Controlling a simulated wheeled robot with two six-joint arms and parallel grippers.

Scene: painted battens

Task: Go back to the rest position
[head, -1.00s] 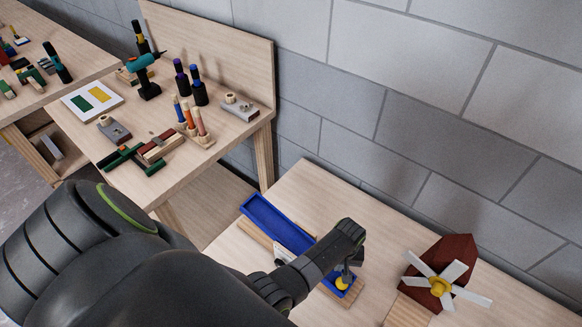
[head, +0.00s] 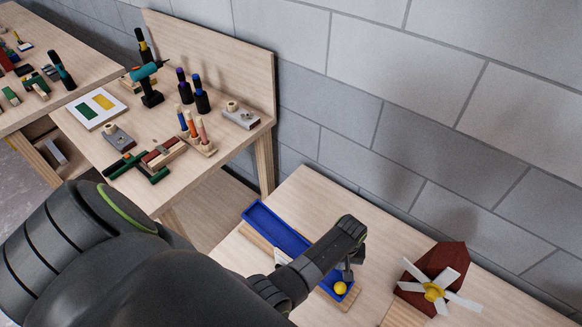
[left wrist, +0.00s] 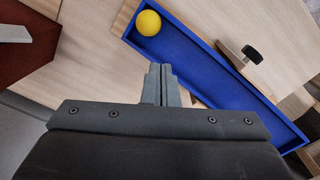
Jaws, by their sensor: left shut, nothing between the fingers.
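My left arm reaches in from the left in the head view, and its gripper (head: 348,274) hangs over the blue tray's near end. In the left wrist view the left gripper (left wrist: 159,68) is shut and empty, its fingertips pointing at the near side of the tray. A yellow ball (left wrist: 148,23) sits inside the end of the long blue tray (left wrist: 213,75), apart from the fingers. In the head view the ball (head: 340,288) lies just below the gripper, and the tray (head: 262,222) is partly hidden behind my arm. My right gripper is not in view.
A dark red block with a white-bladed pinwheel (head: 433,291) stands to the right on the same table. Another bench (head: 93,150) at the back left holds bottles, a drill (head: 150,84), clamps and a white board (head: 95,106). A grey block wall (head: 440,100) runs behind.

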